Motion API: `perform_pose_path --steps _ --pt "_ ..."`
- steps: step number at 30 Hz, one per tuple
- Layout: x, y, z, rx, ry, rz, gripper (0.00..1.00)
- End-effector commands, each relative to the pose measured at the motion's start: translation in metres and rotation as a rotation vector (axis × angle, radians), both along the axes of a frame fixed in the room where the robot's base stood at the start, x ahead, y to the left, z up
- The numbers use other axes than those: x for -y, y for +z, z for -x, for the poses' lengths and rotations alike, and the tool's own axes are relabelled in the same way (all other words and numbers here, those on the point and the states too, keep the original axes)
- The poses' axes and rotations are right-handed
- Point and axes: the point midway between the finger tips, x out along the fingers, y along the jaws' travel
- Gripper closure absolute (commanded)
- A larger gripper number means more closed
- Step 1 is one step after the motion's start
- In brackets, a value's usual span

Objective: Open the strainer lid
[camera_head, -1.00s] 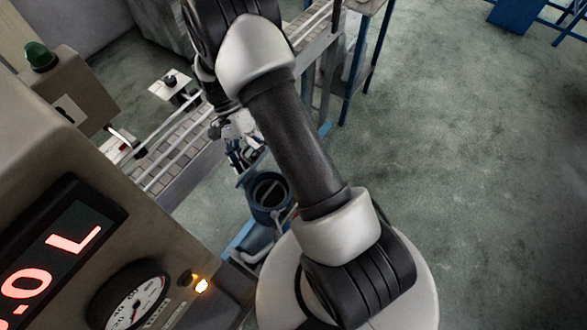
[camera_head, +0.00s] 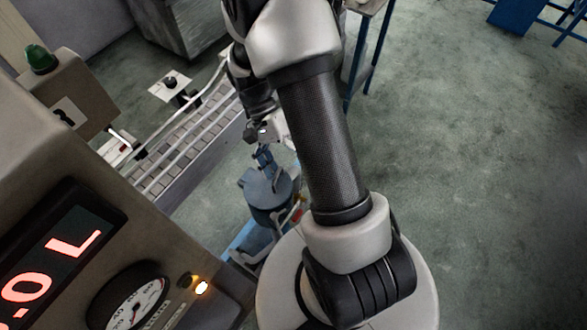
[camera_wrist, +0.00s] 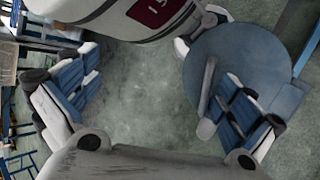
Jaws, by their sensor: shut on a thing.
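The strainer (camera_head: 270,212) is a blue-grey round vessel low in the middle of the head view, beside my arm's base. Its round grey-blue lid (camera_head: 278,186) covers the view of its opening; I cannot tell whether it is seated or raised. My gripper (camera_head: 263,160) is over the lid, pointing down. In the wrist view the lid (camera_wrist: 270,65) fills the upper right, with a grey bar handle (camera_wrist: 207,88) across its near side. The right finger is by the handle and the left finger stands well apart. My gripper is shut on the lid, though the exact contact is unclear.
A machine panel with a lit red display (camera_head: 50,268) and a round gauge (camera_head: 128,300) stands at the left. A conveyor (camera_head: 185,150) runs behind the strainer. The floor (camera_head: 480,180) at the right is clear.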

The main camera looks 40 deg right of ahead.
Motion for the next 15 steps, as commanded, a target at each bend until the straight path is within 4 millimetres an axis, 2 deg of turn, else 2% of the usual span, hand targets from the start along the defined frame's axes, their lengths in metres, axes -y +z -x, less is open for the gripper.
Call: perform_pose_path --steps 5,15 --pt "0.002 0.008 0.003 -0.01 -0.004 0.005 0.21" --pt "-0.001 0.033 -0.003 -0.009 -0.004 0.004 0.19"
